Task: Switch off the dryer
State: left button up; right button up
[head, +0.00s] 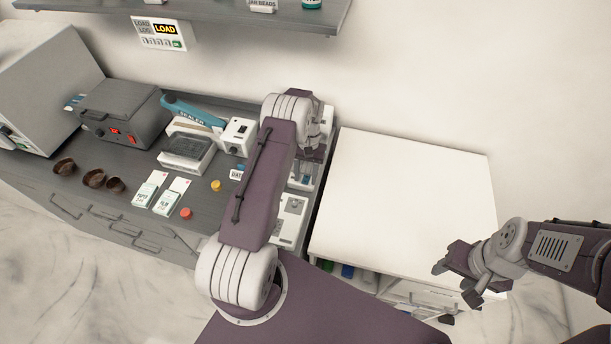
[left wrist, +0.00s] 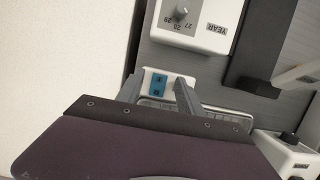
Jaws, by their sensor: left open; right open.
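No label that I can read says dryer. A dark grey box (head: 125,101) with a red lit display and knobs stands on the counter at the left. A larger pale grey cabinet (head: 42,75) is left of it, with a small green spot low on its front. I cannot tell which is the dryer. My left gripper (head: 306,172) is open at the counter's right end, partly hidden by its own arm. In the left wrist view its fingers (left wrist: 160,80) stand around a small white panel with a blue part (left wrist: 157,84); contact is unclear. My right gripper (head: 456,282) is open and empty at the right.
A blue-handled sealer (head: 192,111), a grey-topped device (head: 186,150), brown cups (head: 94,178), packets (head: 168,197) and coloured caps crowd the counter. A YEAR dial box (left wrist: 193,22) is near the left fingers. The white cabinet top (head: 405,190) is clear. A shelf (head: 220,10) hangs above.

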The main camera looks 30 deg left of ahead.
aim_at(307, 176)
pick_arm(q)
jog(key=b+v, duration=0.2)
jog(key=v, duration=0.7)
jog(key=shift+b, duration=0.4)
jog(key=shift+f, duration=0.1)
